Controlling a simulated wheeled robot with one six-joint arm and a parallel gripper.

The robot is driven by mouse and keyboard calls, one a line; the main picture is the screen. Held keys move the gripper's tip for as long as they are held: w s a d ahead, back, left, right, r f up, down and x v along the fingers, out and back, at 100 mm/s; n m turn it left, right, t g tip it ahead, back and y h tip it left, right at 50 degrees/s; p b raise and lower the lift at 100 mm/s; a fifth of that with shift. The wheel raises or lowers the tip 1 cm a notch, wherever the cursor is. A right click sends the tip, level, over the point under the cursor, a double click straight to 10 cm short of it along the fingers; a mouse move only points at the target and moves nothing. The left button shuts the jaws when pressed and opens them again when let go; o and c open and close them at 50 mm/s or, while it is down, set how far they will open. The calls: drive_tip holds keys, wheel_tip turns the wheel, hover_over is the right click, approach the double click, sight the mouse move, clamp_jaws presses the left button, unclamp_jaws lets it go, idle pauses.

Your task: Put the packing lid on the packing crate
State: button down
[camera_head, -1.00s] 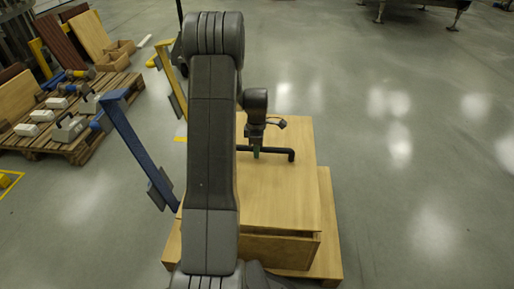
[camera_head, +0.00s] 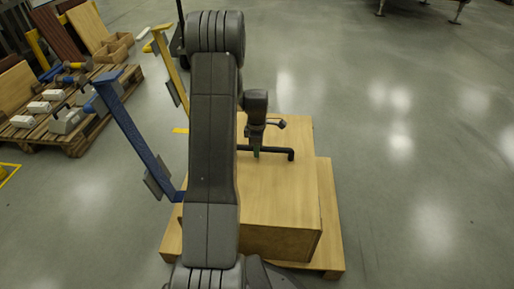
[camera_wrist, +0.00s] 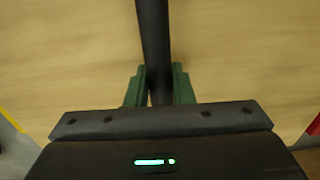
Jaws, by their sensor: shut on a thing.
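The packing lid (camera_head: 285,190) is a flat pale wooden panel with a black bar handle (camera_head: 281,154). It lies level on top of the wooden packing crate (camera_head: 278,243), with its front edge meeting the crate's front wall and no gap seen there. My gripper (camera_head: 257,153) is over the lid's middle, shut on the handle. In the wrist view the green fingers of my gripper (camera_wrist: 157,86) stand on both sides of the black handle (camera_wrist: 153,35), with bare lid (camera_wrist: 230,55) around. My arm hides the left side of the lid and crate.
The crate stands on a wooden base (camera_head: 333,235). A blue post (camera_head: 133,135) leans close at its left, with a yellow post (camera_head: 171,72) behind. A pallet of tools (camera_head: 75,143) stands at far left. The floor to the right is clear.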

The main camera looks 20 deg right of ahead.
drive_tip(key=shift+f, duration=0.25)
idle(0.6)
drive_tip(key=c, duration=1.2)
unclamp_jaws()
drive_tip(key=shift+o, duration=0.2)
drive_tip(key=shift+s+f, duration=0.1)
drive_tip(key=shift+f, duration=0.05)
wheel_tip(320, 180, up, 14)
drive_tip(key=p, duration=0.4)
drive_tip(key=shift+f, duration=0.1)
wheel_tip(320, 180, down, 14)
drive_tip(key=b, duration=0.4)
drive_tip(key=shift+b, duration=0.3)
drive_tip(key=shift+r, duration=0.45)
